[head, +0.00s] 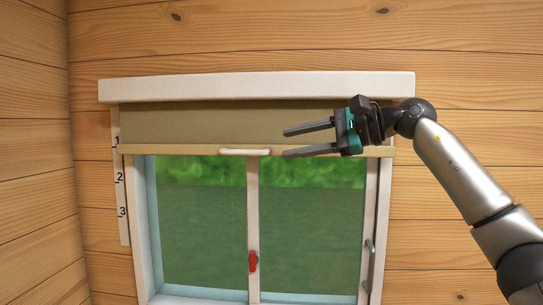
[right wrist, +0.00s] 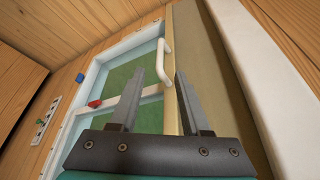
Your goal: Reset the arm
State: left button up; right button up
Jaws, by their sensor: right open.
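My right gripper (head: 308,140) is open and empty in the head view, with its fingers pointing left in front of the roller blind (head: 200,122). In the right wrist view, the open right gripper (right wrist: 160,85) shows both fingers apart with nothing between them. The white blind handle (head: 245,152) is on the blind's bottom bar, a little left of the fingertips. The handle also shows in the right wrist view (right wrist: 163,60), beyond the fingers and apart from them. The blind covers the upper part of the window (head: 205,220). My left gripper is not in view.
A red window latch (head: 253,261) is on the central window bar. A scale strip (head: 122,185) marked 1, 2, 3 runs down the left side of the window. A white box cover (head: 250,86) tops the blind. Wooden walls surround the window.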

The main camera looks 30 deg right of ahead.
jog(key=shift+v, duration=0.9)
